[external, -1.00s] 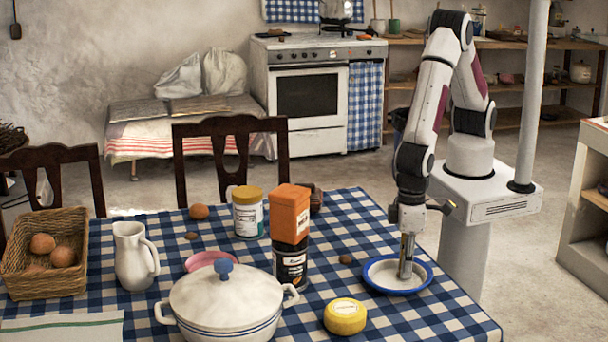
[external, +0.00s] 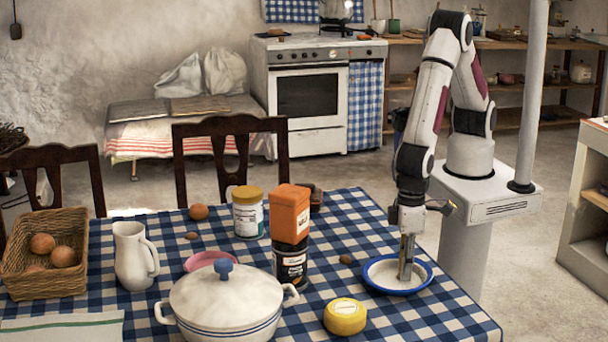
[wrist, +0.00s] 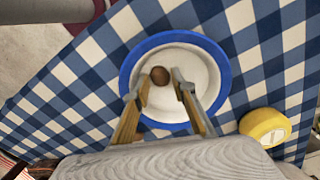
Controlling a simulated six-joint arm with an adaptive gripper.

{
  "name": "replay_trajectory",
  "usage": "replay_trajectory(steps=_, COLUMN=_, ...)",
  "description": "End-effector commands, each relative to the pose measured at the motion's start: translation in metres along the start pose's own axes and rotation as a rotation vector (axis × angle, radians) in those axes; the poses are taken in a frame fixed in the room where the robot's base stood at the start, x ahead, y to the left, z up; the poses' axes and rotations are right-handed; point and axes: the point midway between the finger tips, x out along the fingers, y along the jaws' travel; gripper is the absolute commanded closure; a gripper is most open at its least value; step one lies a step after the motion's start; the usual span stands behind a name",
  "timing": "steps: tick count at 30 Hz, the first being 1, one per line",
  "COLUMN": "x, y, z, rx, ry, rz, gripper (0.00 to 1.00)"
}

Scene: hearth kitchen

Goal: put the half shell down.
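The half shell (wrist: 159,76) is a small brown rounded piece. In the wrist view it lies on the white middle of the blue-rimmed plate (wrist: 218,70), between and just past my fingertips. My gripper (wrist: 160,84) is open, and the gap between its fingers looks wider than the shell. In the external view my gripper (external: 405,276) points straight down, low over the same plate (external: 375,283) at the table's right side. The shell cannot be made out there.
An orange-topped stack of jars (external: 290,235), a lidded white pot (external: 225,300) and a white jug (external: 132,262) stand farther left. A small brown nut-like piece (external: 345,260) lies on the checked cloth.

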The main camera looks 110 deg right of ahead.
Motion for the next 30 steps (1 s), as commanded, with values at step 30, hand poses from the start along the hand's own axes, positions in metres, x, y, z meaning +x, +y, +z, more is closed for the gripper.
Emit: replay_trajectory(steps=30, x=-0.113, y=-0.001, z=0.000, rx=0.000, ry=0.001, rz=-0.002, gripper=0.74)
